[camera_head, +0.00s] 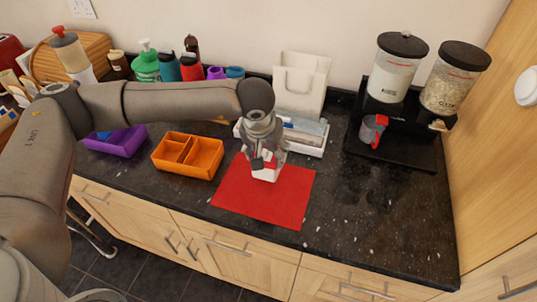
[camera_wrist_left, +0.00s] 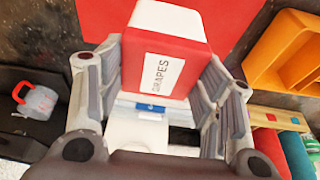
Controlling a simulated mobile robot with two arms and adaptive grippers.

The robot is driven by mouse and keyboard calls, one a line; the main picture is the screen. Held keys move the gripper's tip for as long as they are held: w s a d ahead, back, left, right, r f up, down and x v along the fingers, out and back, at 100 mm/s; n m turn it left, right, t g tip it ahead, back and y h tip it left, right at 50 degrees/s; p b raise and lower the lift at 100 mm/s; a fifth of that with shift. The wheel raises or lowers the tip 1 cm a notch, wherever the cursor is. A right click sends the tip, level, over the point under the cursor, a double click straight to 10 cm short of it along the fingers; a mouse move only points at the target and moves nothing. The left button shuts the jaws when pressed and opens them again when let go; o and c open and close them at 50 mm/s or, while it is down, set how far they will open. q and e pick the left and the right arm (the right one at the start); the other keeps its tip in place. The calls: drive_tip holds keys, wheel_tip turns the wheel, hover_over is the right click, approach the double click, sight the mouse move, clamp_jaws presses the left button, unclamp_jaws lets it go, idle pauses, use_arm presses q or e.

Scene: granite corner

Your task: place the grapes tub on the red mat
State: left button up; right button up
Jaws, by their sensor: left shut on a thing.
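The grapes tub (camera_wrist_left: 165,62) is red and white, with a white label reading GRAPES in the left wrist view. My left gripper (camera_wrist_left: 163,85) is shut on it, with a finger pad on each side. In the head view, my left gripper (camera_head: 264,160) points down over the red mat (camera_head: 240,196), and the white end of the tub (camera_head: 265,174) shows below the fingers. The tub is within the mat's outline, near its back part. I cannot tell whether it touches the mat. My right gripper is not in view.
An orange divided tray (camera_head: 188,172) and a purple bin (camera_head: 117,147) stand left of the mat. A white tray (camera_head: 309,148) is behind it. A dispenser stand (camera_head: 392,147) with two canisters is at right. Dark counter right of the mat is clear.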

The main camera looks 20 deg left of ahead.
use_arm(q)
drive_tip(key=shift+w+f, duration=0.25)
drive_tip(key=shift+f, duration=0.05)
drive_tip(key=shift+w+f, duration=0.2)
drive_tip(key=shift+f, duration=0.1)
wheel_tip(320, 180, down, 3)
drive_tip(key=shift+r+p, duration=0.1)
drive_tip(key=shift+p, duration=0.5)
drive_tip(key=shift+f+b, duration=0.25)
drive_tip(key=shift+b, duration=0.05)
drive_tip(key=o, duration=1.1)
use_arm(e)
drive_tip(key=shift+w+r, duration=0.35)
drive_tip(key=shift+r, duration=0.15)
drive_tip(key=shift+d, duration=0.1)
